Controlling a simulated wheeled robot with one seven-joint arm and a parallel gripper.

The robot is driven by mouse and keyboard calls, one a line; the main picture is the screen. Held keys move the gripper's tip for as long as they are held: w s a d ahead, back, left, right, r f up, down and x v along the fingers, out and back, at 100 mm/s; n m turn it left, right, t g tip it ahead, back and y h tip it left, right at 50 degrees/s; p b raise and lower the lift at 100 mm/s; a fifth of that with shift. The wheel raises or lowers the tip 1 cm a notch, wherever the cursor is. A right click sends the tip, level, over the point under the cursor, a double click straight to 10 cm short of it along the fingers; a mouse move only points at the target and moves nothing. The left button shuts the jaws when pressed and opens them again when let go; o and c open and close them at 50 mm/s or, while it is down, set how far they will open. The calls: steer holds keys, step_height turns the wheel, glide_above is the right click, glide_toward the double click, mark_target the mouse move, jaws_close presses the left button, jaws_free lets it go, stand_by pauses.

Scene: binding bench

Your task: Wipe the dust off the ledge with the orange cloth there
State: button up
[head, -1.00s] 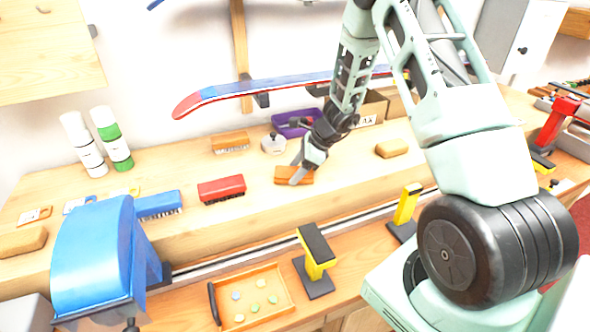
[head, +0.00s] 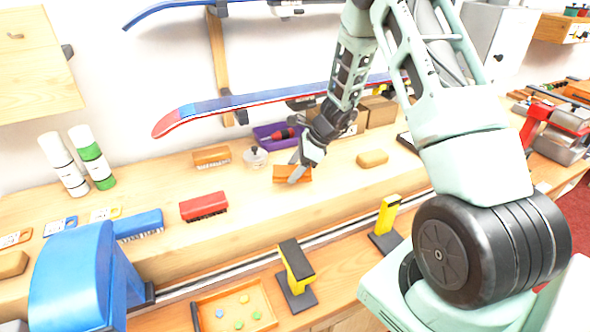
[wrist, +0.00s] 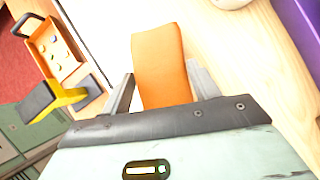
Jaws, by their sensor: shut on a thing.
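The orange cloth (head: 293,174) looks like a small folded pad and lies at the surface of the long wooden ledge (head: 255,202). My gripper (head: 299,168) is shut on it from above, with a finger in front of it in the head view. In the wrist view the cloth (wrist: 160,65) sticks out between the two fingers of my gripper (wrist: 162,92). The cloth seems to touch the ledge, but its underside is hidden. I cannot make out any dust.
A red brush (head: 204,206) lies left of the cloth and a tan block (head: 372,158) right of it. Behind stand a lidded pot (head: 255,157), a wooden brush (head: 212,156) and a purple bin (head: 268,139). A ski (head: 230,104) hangs above.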

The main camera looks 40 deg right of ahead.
steer(key=shift+r+p, duration=1.3)
steer(key=shift+r, duration=0.65)
steer(key=shift+d+b, duration=0.1)
steer(key=shift+b, duration=0.2)
